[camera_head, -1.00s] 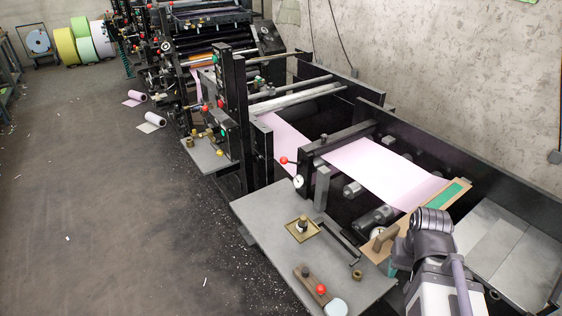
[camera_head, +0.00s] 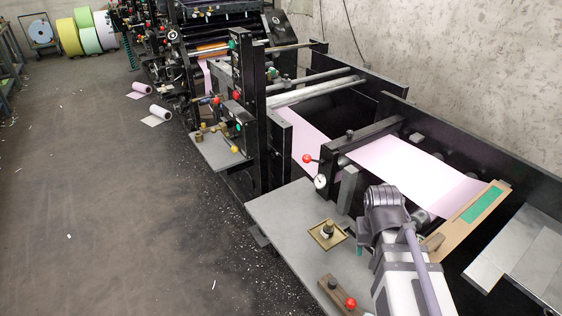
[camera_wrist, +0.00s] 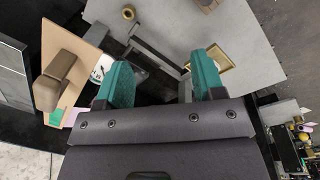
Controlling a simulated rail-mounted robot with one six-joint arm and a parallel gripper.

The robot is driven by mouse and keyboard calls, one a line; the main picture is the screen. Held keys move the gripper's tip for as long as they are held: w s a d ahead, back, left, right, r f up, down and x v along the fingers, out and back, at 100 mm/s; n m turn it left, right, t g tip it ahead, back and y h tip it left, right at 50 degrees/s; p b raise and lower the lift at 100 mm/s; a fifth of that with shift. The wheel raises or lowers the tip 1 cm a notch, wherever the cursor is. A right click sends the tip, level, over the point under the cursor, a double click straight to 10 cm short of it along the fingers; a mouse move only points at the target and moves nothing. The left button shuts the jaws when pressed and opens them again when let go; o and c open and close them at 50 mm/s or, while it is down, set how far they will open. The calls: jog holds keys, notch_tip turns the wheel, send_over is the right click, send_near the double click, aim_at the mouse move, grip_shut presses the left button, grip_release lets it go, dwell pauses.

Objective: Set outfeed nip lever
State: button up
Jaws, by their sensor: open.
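A lever with a red ball knob (camera_head: 307,158) sticks out at the near end of the black cross frame over the pink web, above a round white dial gauge (camera_head: 320,181). I take it for the nip lever; no label is readable. My gripper (camera_wrist: 163,75) shows two teal fingers apart with nothing between them, over the grey side table. In the head view my wrist hides the fingers, right of the gauge and lever. In the wrist view the red knob cannot be made out.
The grey table (camera_head: 285,215) bears a brass tray (camera_head: 345,238) and a wooden block with a red ball (camera_head: 350,303). A wooden board with a green patch (camera_head: 483,205) lies to the right. The pink web (camera_head: 400,170) runs behind. Open floor (camera_head: 110,220) lies left.

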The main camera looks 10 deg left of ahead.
jog(key=w+a+f+t+h+b, duration=0.2)
jog(key=w+a+f+b, duration=0.2)
jog(key=w+b, duration=0.1)
jog(key=w+a+f+t+h+b, duration=0.2)
jog(key=w+a+f+b, duration=0.2)
jog(key=w, duration=0.3)
jog(key=w+a+f+m+t+h+b, duration=0.1)
jog(key=w+a+f+t+b, duration=0.1)
jog(key=w+a+f+b, duration=0.2)
jog(key=shift+w+a+f+h+b, duration=0.2)
jog(key=shift+w+a+h+b, duration=0.2)
jog(key=shift+w+a+b, duration=0.85)
jog(key=w+a+r+m+t+h+b, duration=0.1)
jog(key=w+a+r+m+t+b, duration=0.1)
jog(key=w+a+t+b, duration=0.3)
jog(key=m+t+h+p, duration=0.1)
jog(key=m+t+p, duration=0.1)
jog(key=m+t, duration=0.15)
send_near(304, 161)
jog(key=shift+t, duration=0.45)
jog(key=x, duration=1.2)
jog(key=shift+s+d+f, duration=0.1)
jog(key=shift+f, duration=0.25)
grip_shut()
